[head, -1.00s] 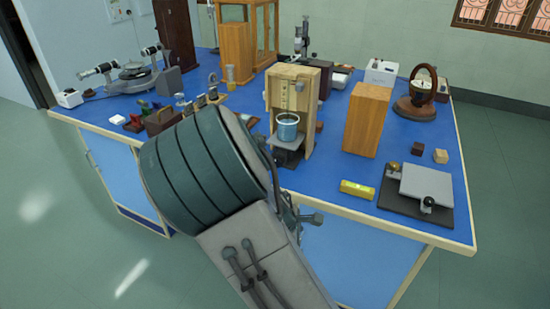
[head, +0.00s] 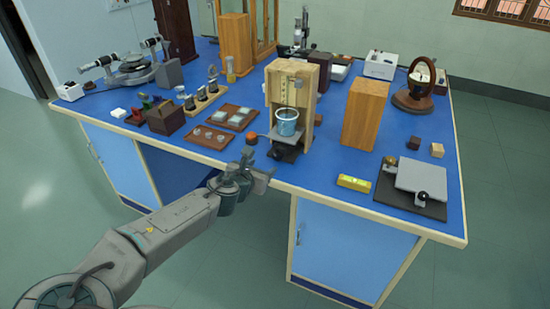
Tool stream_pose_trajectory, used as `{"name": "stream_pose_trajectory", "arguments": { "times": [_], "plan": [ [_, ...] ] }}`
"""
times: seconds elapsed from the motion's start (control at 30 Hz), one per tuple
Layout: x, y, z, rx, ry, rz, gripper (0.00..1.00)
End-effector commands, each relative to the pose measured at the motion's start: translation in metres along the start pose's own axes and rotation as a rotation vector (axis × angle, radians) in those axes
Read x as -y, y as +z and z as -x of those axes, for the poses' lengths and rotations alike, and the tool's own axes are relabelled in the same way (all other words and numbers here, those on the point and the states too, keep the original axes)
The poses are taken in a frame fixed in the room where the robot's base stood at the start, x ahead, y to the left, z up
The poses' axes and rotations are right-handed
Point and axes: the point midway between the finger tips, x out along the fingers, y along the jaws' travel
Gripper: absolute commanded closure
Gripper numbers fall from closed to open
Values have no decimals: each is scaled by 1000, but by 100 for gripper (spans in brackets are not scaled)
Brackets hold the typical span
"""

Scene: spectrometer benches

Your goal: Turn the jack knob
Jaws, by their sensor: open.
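A small jack with a grey top plate (head: 286,138) stands at the front of a light wooden upright stand (head: 313,85), near the table's front edge. A blue-grey beaker (head: 287,122) stands on its plate. A dark part (head: 280,153) shows below the plate; I cannot clearly make out the jack's knob there. My gripper (head: 259,165) is at the table's front edge, in front of and slightly left of the jack. It is open and looks empty, apart from the jack. Its fingers are small in view.
An orange-red round object (head: 252,139) lies left of the jack. Brown trays (head: 205,137) lie farther left. A wooden block (head: 366,112) stands right, with a yellow level (head: 353,183) and a silver plate on a black base (head: 390,195). Blue tabletop (head: 325,160) is clear right of the jack.

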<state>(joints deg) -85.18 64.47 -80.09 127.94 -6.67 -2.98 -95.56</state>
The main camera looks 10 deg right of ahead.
Motion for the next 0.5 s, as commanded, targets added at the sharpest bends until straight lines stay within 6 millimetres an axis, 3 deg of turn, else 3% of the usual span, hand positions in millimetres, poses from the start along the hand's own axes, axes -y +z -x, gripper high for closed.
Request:
{"name": "stream_pose_trajectory", "arguments": {
  "times": [0.5],
  "plan": [
    [2,-1,-84,-2,-4,-3,46]
  ]
}}
